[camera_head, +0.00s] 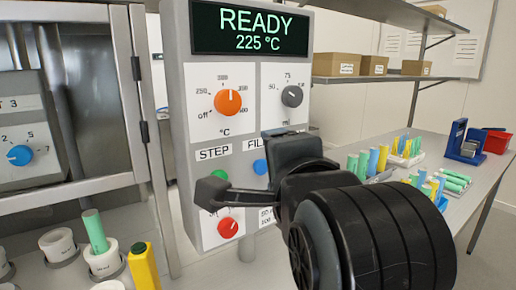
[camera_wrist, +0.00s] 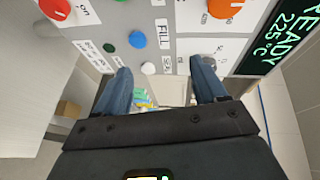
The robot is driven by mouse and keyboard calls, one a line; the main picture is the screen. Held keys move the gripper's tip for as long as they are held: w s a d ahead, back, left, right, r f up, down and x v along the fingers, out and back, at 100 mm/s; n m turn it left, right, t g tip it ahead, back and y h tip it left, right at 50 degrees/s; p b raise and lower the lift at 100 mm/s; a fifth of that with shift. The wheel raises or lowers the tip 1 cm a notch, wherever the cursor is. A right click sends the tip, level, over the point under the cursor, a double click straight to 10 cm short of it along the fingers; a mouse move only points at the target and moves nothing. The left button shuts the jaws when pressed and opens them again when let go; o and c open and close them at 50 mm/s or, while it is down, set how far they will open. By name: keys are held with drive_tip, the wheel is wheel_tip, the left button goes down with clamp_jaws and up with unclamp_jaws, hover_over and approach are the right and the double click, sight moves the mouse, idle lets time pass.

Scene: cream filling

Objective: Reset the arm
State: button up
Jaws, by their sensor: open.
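My gripper (camera_head: 243,165) is open and empty in front of the control panel (camera_head: 180,75) in the head view. My dark arm fills the lower right and hides part of the panel. In the wrist view my gripper (camera_wrist: 161,70) shows two bluish fingers spread apart, with nothing between them but distant, blurred objects. The display (camera_head: 250,28) reads READY and 225 °C. Below it are an orange knob (camera_head: 228,101), a grey knob (camera_head: 292,96), a blue button (camera_head: 260,166) and a red knob (camera_head: 228,227).
At left is a metal cabinet with a blue dial (camera_head: 20,155). Below it stand white cups (camera_head: 57,243), a green tube (camera_head: 95,231) and a yellow tube (camera_head: 143,268). At right, a table (camera_head: 480,190) bears several coloured tubes, a blue stand (camera_head: 455,140) and a red bin (camera_head: 497,141).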

drive_tip(key=s+d+f+n, duration=0.5)
drive_tip(key=s+d+f, duration=0.15)
drive_tip(key=f, duration=0.45)
drive_tip(key=s+d+f+n, duration=0.5)
drive_tip(key=s+d+f, duration=0.15)
drive_tip(key=f, duration=0.45)
drive_tip(key=s+d+f+n+h, duration=0.1)
drive_tip(key=s+d+f+n, duration=0.1)
drive_tip(key=s, duration=1.1)
drive_tip(key=s+d+f+n+g+h, duration=0.1)
drive_tip(key=s+d, duration=0.3)
drive_tip(key=s, duration=0.9)
drive_tip(key=shift+s+f+n+h, duration=0.35)
drive_tip(key=shift+f+n+h, duration=0.05)
drive_tip(key=shift+n, duration=0.5)
